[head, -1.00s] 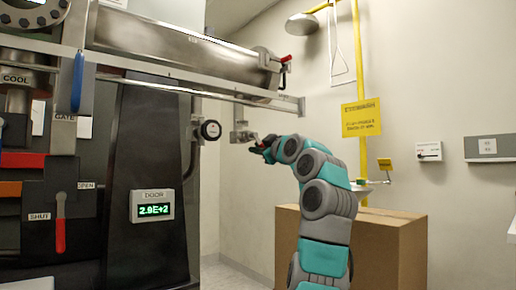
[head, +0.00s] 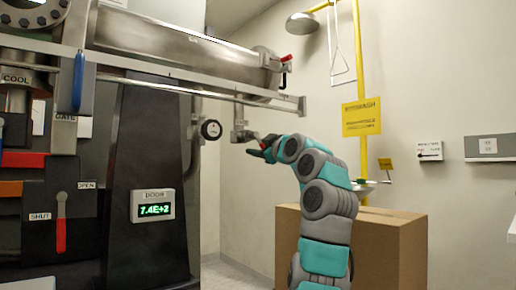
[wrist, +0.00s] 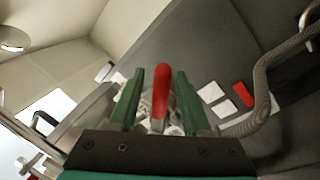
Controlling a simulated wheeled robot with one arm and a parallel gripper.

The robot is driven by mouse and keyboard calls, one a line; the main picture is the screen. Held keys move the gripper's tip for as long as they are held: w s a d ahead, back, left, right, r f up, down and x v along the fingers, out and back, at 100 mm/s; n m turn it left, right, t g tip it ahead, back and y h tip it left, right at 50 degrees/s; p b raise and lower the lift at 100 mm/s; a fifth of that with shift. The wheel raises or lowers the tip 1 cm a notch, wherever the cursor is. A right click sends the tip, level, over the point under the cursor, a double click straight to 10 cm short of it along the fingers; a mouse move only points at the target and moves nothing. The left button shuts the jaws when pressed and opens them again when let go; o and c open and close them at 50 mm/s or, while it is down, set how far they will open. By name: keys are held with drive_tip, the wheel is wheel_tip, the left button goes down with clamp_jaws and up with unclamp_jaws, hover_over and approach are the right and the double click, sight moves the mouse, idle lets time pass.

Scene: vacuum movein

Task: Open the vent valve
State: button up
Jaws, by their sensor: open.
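The vent valve (head: 241,133) appears to be the small metal fitting hanging under the rail at the chamber's right end. A red lever handle (wrist: 161,92) stands between my gripper's two green fingers in the wrist view, with a visible gap on each side. My gripper (wrist: 157,98) is open around it. In the head view my gripper (head: 258,150) is just right of and below the valve, with a bit of red showing at its fingers. The valve body behind the handle is mostly hidden in the wrist view.
A door display (head: 153,210) reads about 7.4E+2. A round gauge (head: 211,129) sits left of the valve. A red-handled lever (head: 285,58) is above. A cardboard box (head: 398,240) and yellow shower pole (head: 361,80) stand at right.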

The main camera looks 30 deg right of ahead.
drive_tip(key=s+f+b, duration=0.1)
drive_tip(key=s+b, duration=0.1)
drive_tip(key=s, duration=0.5)
drive_tip(key=shift+s+a, duration=0.3)
drive_tip(key=shift+s, duration=0.05)
drive_tip(key=shift+c, duration=0.3)
